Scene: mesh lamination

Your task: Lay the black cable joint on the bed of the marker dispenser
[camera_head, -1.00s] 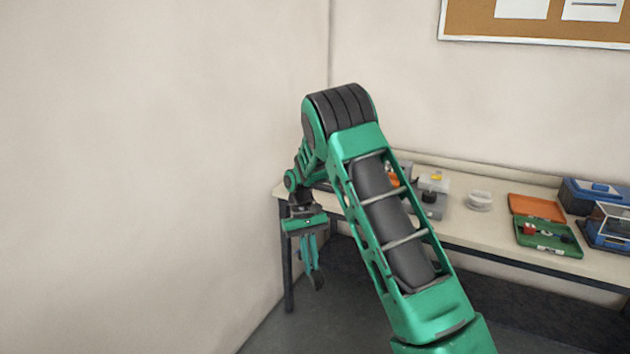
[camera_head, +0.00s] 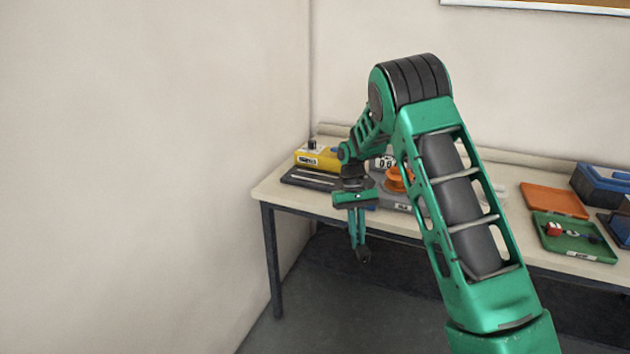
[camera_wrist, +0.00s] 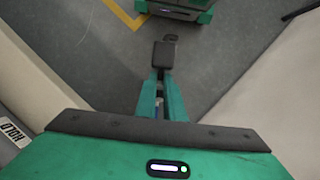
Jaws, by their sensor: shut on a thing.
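My gripper (camera_head: 360,242) hangs pointing down in front of the table's left part, beyond its front edge. It is shut on the black cable joint (camera_head: 363,256), whose dark end shows below the fingertips. In the wrist view the black cable joint (camera_wrist: 165,55) sticks out as a dark block beyond the green fingers of my gripper (camera_wrist: 161,85), above the floor. A grey device with an orange reel (camera_head: 397,180) stands on the table, partly hidden by my arm. A yellow device (camera_head: 318,157) stands left of it. I cannot tell for sure which is the marker dispenser.
A dark flat plate (camera_head: 308,179) lies before the yellow device. The table (camera_head: 268,193) has a front edge and a leg near my gripper. An open case, orange and green (camera_head: 575,238), lies at right beside a blue box (camera_head: 600,182). The wall closes the left side.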

